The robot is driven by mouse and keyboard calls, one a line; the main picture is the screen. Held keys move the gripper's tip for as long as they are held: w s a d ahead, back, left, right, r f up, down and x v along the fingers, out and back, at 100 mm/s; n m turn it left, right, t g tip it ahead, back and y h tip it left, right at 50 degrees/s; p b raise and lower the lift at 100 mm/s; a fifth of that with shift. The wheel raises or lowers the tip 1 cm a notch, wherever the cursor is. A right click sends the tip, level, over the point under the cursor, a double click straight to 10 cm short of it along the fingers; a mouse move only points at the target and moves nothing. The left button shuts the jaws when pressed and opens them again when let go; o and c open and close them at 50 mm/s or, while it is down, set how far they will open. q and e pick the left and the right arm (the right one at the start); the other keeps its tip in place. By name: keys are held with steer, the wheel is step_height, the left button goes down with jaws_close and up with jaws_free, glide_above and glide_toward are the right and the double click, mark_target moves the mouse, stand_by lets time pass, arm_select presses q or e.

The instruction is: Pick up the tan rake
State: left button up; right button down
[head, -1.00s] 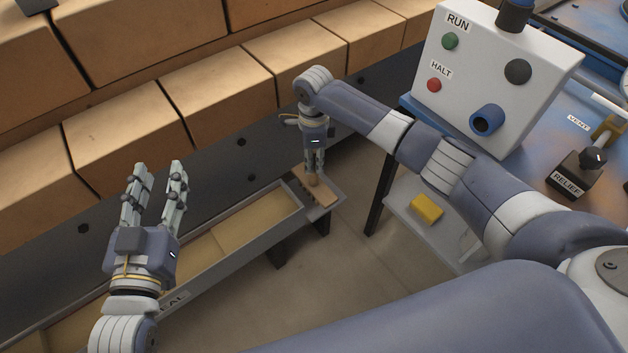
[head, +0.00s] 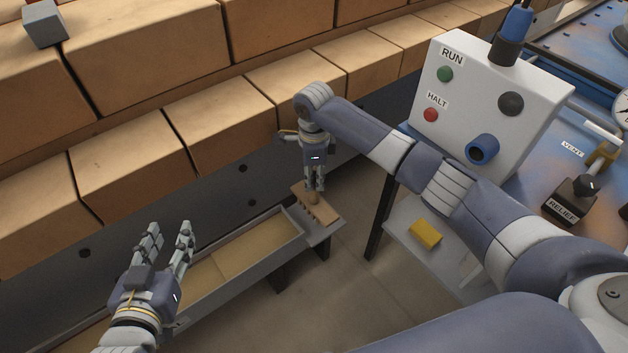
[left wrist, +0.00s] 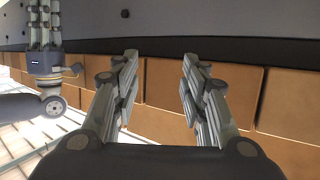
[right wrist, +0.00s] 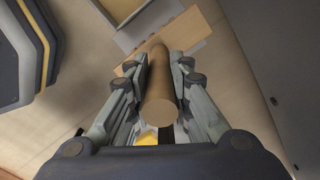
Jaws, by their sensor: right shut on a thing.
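The tan rake (head: 318,207) has a flat toothed head and a thick round handle. Its head is over the grey end plate (head: 326,233) of the trough in the head view; I cannot tell whether it touches the plate. My right gripper (head: 314,187) points down and is shut on the handle. In the right wrist view the handle (right wrist: 160,88) stands between the right fingers (right wrist: 160,75), with part of the head (right wrist: 198,30) beyond it. My left gripper (head: 168,236) is empty with fingers apart; its open fingers also show in the left wrist view (left wrist: 158,62).
The long trough (head: 295,238) with tan contents runs beside the dark ledge (head: 225,200) and stacked bricks (head: 215,130). A white control box (head: 475,100) stands on the blue table at right. A yellow block (head: 425,233) lies on a lower shelf.

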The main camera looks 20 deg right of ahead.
step_height(320, 180, up, 6)
steer(key=shift+r+p, duration=0.2)
steer(key=shift+p, duration=0.85)
step_height(320, 180, up, 5)
steer(key=shift+p, duration=0.8)
step_height(320, 180, up, 2)
steer(key=shift+r+p, duration=0.1)
steer(key=shift+p, duration=0.2)
arm_select(q)
steer(key=s+a+f+g+y, duration=0.1)
steer(key=s+a+f+g, duration=0.2)
steer(key=s+f+g, duration=0.2)
steer(key=s+a+f+g+y, duration=0.1)
steer(key=s+f+g, duration=0.4)
steer(key=s, duration=0.6)
steer(key=shift+a+n+y, duration=0.3)
steer(key=shift+a+y, duration=0.1)
steer(key=shift+a, duration=0.5)
arm_select(e)
steer(key=shift+r, duration=0.45)
arm_select(q)
steer(key=shift+s+f, duration=0.1)
